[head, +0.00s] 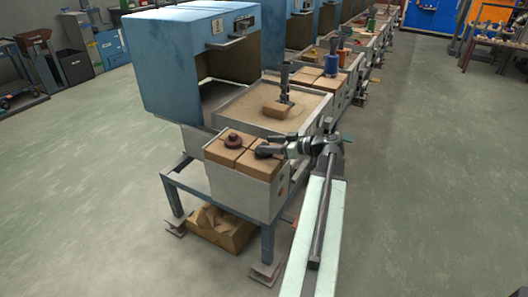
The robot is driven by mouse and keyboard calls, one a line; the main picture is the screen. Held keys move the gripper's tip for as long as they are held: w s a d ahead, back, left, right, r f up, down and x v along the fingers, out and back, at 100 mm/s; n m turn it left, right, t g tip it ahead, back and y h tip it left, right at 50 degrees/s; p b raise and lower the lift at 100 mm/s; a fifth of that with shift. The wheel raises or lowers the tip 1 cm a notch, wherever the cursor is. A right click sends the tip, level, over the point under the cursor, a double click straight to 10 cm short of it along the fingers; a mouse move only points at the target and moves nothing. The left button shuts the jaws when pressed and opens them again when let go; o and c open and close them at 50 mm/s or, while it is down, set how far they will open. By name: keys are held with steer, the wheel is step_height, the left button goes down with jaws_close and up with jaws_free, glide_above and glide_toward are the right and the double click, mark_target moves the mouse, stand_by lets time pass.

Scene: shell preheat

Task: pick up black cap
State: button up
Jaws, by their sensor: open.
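The black cap (263,151) appears as a small dark round shape on the right-hand tan block at the near end of the blue machine's bench. My gripper (272,149) reaches in from the right, low over that block. Its jaws are open, with the fingertips pointing left at the cap. The fingers partly cover the cap, and the dark shapes blend together. I cannot tell whether the fingers touch the cap or stand on both sides of it.
A reddish-brown knobbed part (233,141) sits on the left-hand tan block. The blue hood (185,65) rises at back left. Floor at right is clear.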

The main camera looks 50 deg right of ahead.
mark_target(261, 144)
steer(key=x, duration=0.2)
steer(key=b+x, duration=0.1)
steer(key=x, duration=0.2)
steer(key=shift+a+f+b, duration=0.1)
steer(key=shift+a+b, duration=0.15)
steer(key=shift+b, duration=0.05)
jaws_close()
steer(key=shift+r+p, duration=0.65)
steer(key=shift+r, duration=0.05)
step_height(261, 144, up, 3)
steer(key=p, duration=0.3)
steer(key=shift+r, duration=0.1)
steer(key=s+d, duration=1)
steer(key=s, duration=0.2)
steer(key=shift+d+r+p, duration=0.3)
steer(key=shift+d+p, duration=0.05)
steer(key=shift+p, duration=0.1)
steer(key=shift+w, duration=0.1)
